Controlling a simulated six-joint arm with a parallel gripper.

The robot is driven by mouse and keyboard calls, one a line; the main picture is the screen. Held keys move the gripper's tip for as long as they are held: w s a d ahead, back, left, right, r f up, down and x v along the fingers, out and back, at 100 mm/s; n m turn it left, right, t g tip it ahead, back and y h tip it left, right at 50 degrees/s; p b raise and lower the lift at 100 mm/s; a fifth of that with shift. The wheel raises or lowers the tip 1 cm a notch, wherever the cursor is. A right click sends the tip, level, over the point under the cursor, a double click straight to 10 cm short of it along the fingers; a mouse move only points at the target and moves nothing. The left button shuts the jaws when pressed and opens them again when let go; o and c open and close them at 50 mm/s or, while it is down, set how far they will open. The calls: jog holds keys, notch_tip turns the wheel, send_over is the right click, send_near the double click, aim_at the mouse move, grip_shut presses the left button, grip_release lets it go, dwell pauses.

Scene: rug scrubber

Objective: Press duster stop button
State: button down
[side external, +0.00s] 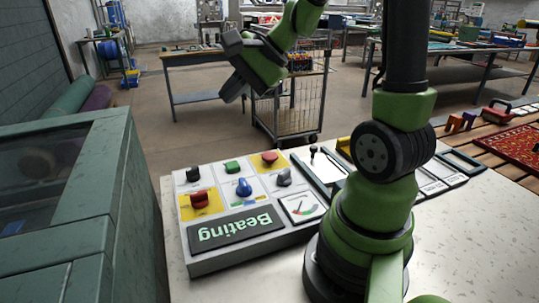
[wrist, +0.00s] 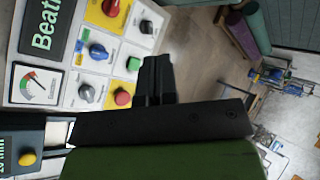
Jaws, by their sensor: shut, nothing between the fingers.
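A red knob (side external: 200,200) sits on another yellow square. The small labels are unreadable. My gripper (side external: 234,92) is shut and empty, raised above the panel's far side and apart from it. Its dark fingers (wrist: 157,62) show beside the buttons.
The panel also holds a black knob (side external: 193,173), a blue knob (side external: 244,187), a grey knob (side external: 284,177) and a gauge (side external: 303,206). A small black lever (side external: 313,154) stands to the right. A green cabinet (side external: 128,185) borders the left. The air above the panel is free.

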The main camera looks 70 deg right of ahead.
jog(key=d+f+m+h, duration=0.1)
jog(key=d+f+m, duration=0.35)
jog(key=d, duration=0.25)
jog(key=m+t+h, duration=0.1)
jog(key=m+h, duration=0.2)
jog(key=m, duration=0.3)
send_over(270, 155)
notch_tip(270, 155, down, 4)
jog(key=shift+a+n, duration=0.1)
jog(key=shift+n, duration=0.15)
jog(key=shift+y, duration=0.3)
jog(key=shift+f, duration=4.35)
jog(key=shift+f, duration=0.1)
jog(key=shift+f, duration=0.3)
